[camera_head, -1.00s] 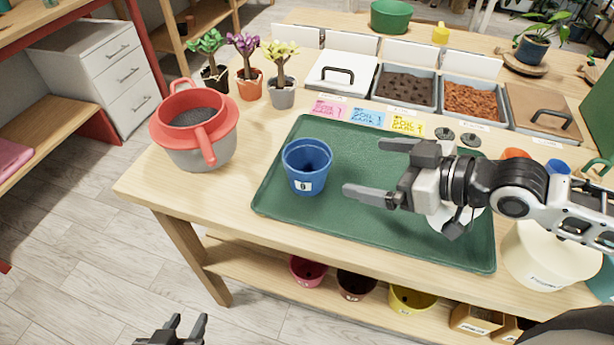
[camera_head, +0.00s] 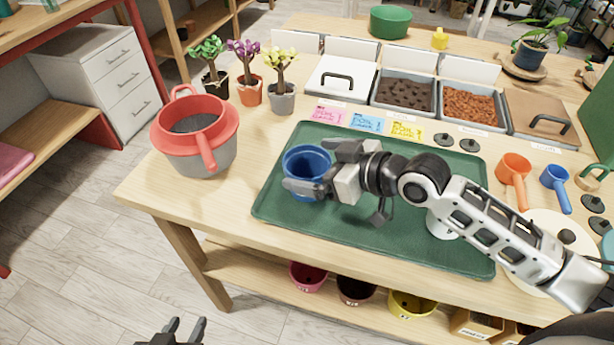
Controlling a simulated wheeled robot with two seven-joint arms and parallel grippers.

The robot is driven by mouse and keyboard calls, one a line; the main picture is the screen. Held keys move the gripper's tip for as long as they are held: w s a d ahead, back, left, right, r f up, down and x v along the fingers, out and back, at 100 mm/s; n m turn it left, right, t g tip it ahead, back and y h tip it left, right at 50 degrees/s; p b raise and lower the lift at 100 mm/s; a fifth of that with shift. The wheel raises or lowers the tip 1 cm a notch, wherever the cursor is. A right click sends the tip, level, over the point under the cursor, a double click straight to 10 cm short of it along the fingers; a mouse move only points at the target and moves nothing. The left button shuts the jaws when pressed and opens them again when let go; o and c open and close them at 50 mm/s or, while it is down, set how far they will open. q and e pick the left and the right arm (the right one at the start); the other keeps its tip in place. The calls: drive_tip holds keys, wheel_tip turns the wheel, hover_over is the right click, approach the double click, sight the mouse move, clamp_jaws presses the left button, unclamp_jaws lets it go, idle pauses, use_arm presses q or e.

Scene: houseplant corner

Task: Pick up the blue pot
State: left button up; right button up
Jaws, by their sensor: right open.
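The blue pot (camera_head: 305,158) stands upright on the left part of the green tray (camera_head: 290,212). My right gripper (camera_head: 312,168) reaches in from the right and is open. One finger is at the pot's far right rim and the other passes in front of the pot, hiding its label. I cannot tell whether the fingers touch the pot. My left gripper (camera_head: 185,328) is low at the bottom edge, away from the table, with its two fingers apart and nothing between them.
A grey bucket with a red rim (camera_head: 196,140) stands left of the tray. Three small potted plants (camera_head: 250,92) stand behind it. Soil bins (camera_head: 405,92) line the back. Orange (camera_head: 514,172) and blue (camera_head: 556,182) scoops lie at the right. The tray's front is clear.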

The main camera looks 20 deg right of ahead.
drive_tip(key=shift+w+a+f, duration=0.2)
drive_tip(key=shift+w+a, duration=0.05)
drive_tip(key=c, duration=1.2)
drive_tip(key=shift+r, duration=0.2)
drive_tip(key=shift+r, duration=0.25)
wheel_tip(320, 180, up, 2)
drive_tip(key=shift+r, duration=0.15)
drive_tip(key=d+r+b, duration=0.2)
drive_tip(key=d+r, duration=0.8)
drive_tip(key=d, duration=0.4)
drive_tip(key=shift+b, duration=0.4)
